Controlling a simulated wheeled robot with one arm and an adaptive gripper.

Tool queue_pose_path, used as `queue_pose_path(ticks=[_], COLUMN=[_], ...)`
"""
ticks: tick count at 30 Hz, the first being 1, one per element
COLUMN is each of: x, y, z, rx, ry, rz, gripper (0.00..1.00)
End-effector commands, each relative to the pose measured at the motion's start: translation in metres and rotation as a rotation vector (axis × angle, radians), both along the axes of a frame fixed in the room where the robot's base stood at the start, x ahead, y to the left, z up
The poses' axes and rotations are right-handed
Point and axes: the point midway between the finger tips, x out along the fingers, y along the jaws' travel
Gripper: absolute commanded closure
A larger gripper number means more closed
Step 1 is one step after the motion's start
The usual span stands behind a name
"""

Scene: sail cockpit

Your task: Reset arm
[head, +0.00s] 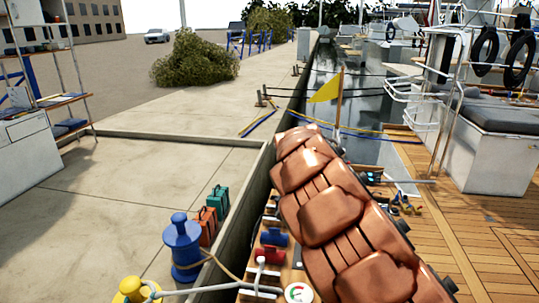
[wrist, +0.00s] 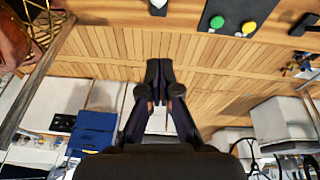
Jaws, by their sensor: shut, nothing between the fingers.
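My gripper (wrist: 160,68) shows in the wrist view, its two dark fingers shut together with nothing between them. The fingertips point up the picture toward wooden planking (wrist: 120,48), apart from anything I can make out. In the head view my copper-coloured arm runs from the bottom right up to the middle. I cannot make out the gripper there.
A blue bollard (head: 182,246) and green (head: 218,199) and orange (head: 207,224) cases stand on the quay at left. A yellow flag (head: 325,91) rises behind my arm. Wooden deck (head: 490,235) lies at right, below a grey-cushioned locker (head: 497,150). The wrist view shows a button panel (wrist: 228,17).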

Motion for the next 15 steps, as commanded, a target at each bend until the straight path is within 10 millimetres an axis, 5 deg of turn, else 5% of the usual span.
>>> queue_pose_path(ticks=[8, 15], x=[-0.028, -0.083], y=[-0.017, -0.033], z=[0.042, 0.093], rx=[0.015, 0.068], ry=[0.019, 0.065], rz=[0.092, 0.275], gripper=[1.00, 1.00])
